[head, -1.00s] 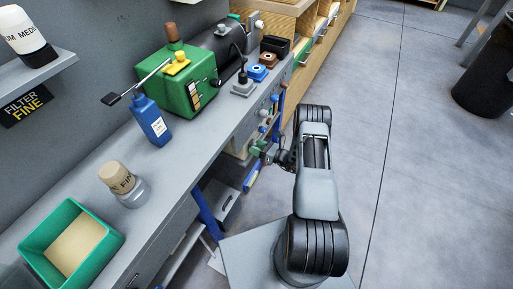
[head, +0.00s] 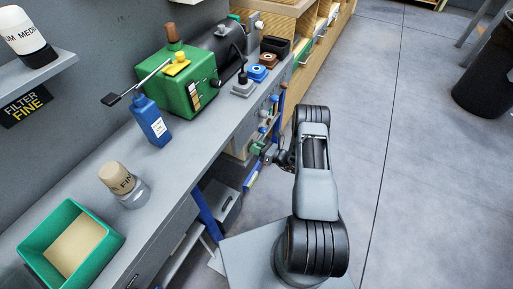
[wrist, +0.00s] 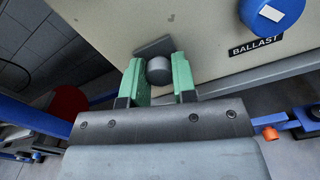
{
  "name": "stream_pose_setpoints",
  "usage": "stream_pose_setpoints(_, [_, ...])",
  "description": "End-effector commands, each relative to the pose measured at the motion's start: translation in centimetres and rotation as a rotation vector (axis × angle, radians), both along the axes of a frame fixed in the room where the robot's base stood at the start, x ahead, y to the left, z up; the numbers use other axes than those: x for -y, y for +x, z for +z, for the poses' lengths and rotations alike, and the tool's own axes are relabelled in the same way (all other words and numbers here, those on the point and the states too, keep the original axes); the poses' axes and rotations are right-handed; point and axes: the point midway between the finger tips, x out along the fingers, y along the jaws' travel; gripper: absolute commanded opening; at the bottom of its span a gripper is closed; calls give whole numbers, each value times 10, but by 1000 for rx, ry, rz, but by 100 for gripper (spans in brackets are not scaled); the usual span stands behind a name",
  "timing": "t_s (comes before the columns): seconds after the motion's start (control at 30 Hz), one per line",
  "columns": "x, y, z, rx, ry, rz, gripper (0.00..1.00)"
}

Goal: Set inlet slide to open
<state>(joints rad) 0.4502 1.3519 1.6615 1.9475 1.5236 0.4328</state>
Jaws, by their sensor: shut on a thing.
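A dark grey round knob (wrist: 158,71) on a small dark plate (wrist: 152,47) stands out from a pale panel in the wrist view. It looks like the slide's knob, but no label for it is readable. My gripper (wrist: 160,77) has its green fingers on either side of the knob and is shut on it. In the head view my gripper (head: 257,149) is at the front of the bench, below the worktop, and the knob cannot be made out there.
A blue knob (wrist: 271,14) above a BALLAST label (wrist: 256,46) is right of my gripper. Blue rails (wrist: 35,119) and an orange-tipped part (wrist: 270,133) lie below the panel. On the bench are a green pump (head: 178,82), a blue bottle (head: 151,122) and a green tray (head: 105,245).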

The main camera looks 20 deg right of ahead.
Motion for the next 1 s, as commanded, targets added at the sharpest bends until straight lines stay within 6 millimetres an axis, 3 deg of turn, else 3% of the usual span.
stream_pose_setpoints(0.23, [0,0,5,0,0,0,0])
stream_pose_setpoints(0.5, [0,0,46,0,0,0,0])
stream_pose_setpoints(0.77, [0,0,46,4,2,2,0])
stream_pose_setpoints(0.8, [0,0,46,4,2,2,28])
stream_pose_setpoints(1.0, [0,0,45,3,1,1,47])
